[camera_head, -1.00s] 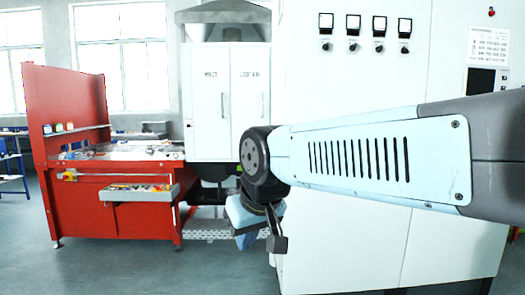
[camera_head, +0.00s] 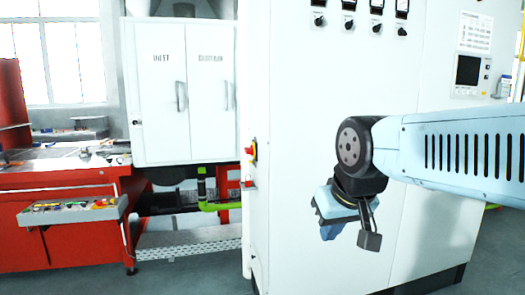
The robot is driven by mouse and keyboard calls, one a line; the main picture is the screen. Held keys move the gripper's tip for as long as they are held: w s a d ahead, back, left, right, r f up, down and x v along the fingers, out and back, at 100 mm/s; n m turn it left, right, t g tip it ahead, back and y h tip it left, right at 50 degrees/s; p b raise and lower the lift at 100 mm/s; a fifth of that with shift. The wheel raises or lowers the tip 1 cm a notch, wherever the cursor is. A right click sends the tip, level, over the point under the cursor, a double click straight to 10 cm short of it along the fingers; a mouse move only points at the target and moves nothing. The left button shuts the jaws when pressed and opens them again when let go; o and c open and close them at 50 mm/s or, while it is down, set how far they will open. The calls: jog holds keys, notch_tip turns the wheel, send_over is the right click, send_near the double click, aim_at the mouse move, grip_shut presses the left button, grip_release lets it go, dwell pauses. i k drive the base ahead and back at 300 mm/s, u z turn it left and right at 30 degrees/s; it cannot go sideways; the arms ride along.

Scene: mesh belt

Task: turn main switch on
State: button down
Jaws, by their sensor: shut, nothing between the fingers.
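A red and yellow switch (camera_head: 252,151) sits on the narrow left side of the tall white cabinet (camera_head: 300,110). It looks like the main switch, but its setting is too small to tell. My gripper (camera_head: 334,212) hangs below my wrist in front of the cabinet's front face, right of and lower than the switch in the picture. It is shut and empty, apart from the switch. Its fingertips are mostly hidden by the hand.
Dials and knobs (camera_head: 348,22) line the cabinet's top, with a screen panel (camera_head: 468,72) at right. Grey floor at lower left is free.

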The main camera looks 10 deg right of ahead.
aim_at(248, 151)
jog(key=u, duration=0.15)
jog(key=k, duration=0.9)
jog(key=z, duration=0.15)
jog(key=i, duration=2.3)
jog(key=u, duration=0.65)
